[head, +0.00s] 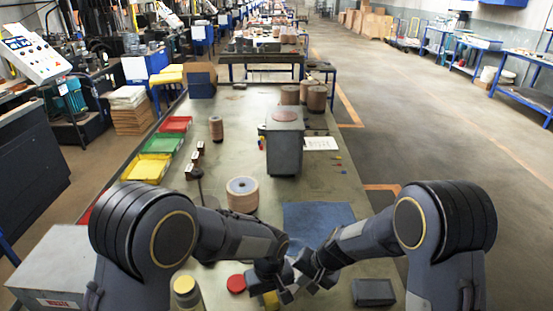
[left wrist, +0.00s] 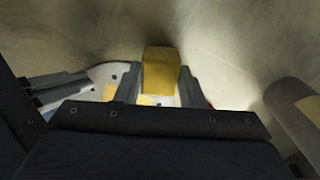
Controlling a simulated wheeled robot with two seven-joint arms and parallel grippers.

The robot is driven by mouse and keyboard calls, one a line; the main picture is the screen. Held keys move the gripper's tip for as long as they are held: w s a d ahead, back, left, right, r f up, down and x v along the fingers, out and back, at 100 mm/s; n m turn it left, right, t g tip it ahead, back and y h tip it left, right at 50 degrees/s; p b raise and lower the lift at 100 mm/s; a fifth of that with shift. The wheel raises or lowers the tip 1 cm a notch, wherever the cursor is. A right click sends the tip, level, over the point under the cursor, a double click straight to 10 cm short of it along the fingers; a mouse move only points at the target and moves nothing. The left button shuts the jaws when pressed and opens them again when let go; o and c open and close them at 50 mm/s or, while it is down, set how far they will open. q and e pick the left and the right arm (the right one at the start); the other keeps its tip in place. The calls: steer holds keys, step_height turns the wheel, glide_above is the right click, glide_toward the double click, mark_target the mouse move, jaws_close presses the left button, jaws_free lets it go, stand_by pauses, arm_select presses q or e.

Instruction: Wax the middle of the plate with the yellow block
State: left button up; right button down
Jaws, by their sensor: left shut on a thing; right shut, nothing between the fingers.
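My left gripper (head: 280,297) is low at the front of the bench, shut on a yellow block (head: 271,300). In the left wrist view the yellow block (left wrist: 160,72) sits between the two fingers (left wrist: 160,88). A pale plate-like surface with dark dots (left wrist: 103,74) shows partly behind the fingers there; the gripper and block cover much of it. I cannot tell whether the block touches it. In the head view the arms hide that area. My right gripper (head: 312,278) is shut and empty, close beside the left one.
A red disc (head: 236,284) and a yellow-topped cylinder (head: 186,291) are left of the grippers. A dark box (head: 373,292) is to the right. Coloured trays (head: 162,144) line the left edge.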

arm_select(q)
steer(key=shift+w, duration=1.6)
steer(key=shift+w+d+r, duration=0.1)
steer(key=shift+w+d, duration=0.05)
steer(key=shift+w, duration=1.55)
arm_select(e)
steer(key=shift+s+a, duration=0.1)
arm_select(q)
steer(key=shift+w, duration=0.3)
steer(key=shift+r, duration=0.1)
step_height(320, 180, up, 7)
